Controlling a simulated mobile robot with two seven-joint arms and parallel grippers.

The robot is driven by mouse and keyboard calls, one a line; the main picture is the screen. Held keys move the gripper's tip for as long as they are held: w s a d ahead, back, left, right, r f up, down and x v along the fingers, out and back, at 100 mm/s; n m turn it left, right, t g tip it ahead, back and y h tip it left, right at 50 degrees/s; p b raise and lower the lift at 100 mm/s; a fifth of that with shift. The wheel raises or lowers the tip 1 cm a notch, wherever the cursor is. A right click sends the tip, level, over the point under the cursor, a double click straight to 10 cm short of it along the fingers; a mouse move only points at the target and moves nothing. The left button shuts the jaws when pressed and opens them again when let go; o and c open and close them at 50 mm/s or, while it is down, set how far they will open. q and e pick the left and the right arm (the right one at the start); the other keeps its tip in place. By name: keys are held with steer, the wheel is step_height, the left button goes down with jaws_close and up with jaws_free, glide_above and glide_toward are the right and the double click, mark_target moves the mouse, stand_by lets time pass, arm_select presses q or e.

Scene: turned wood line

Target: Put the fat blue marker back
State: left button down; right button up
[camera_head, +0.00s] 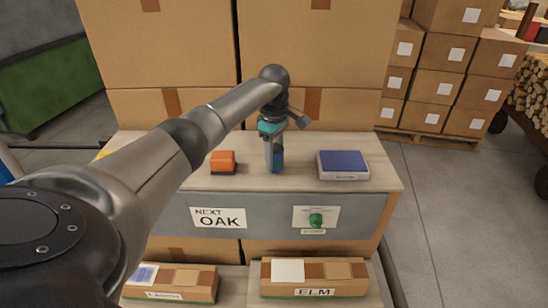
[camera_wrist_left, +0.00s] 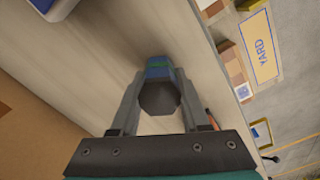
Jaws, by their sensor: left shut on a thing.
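The fat blue marker (camera_head: 278,160) is upright between the fingers of my left gripper (camera_head: 273,163), over the wooden top (camera_head: 197,186). In the left wrist view, my left gripper (camera_wrist_left: 158,100) is shut on the marker (camera_wrist_left: 159,68), one finger on each side. Its dark faceted end faces the camera, with a blue body and a thin green line beyond. I cannot tell whether its lower end touches the top. My right gripper is not in view.
An orange block-like item (camera_head: 222,160) stands left of the marker, and a blue-topped grey pad (camera_head: 343,163) stands to its right. Large cardboard boxes (camera_head: 320,45) rise behind. The front panel carries an OAK sign (camera_head: 218,217) and a card with a green shape (camera_head: 316,218).

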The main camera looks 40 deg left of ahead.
arm_select(q)
steer(key=shift+c, duration=2)
jaws_free()
steer(key=shift+f, duration=0.1)
step_height(320, 180, up, 12)
steer(key=shift+r+p, duration=0.15)
steer(key=shift+p, duration=0.25)
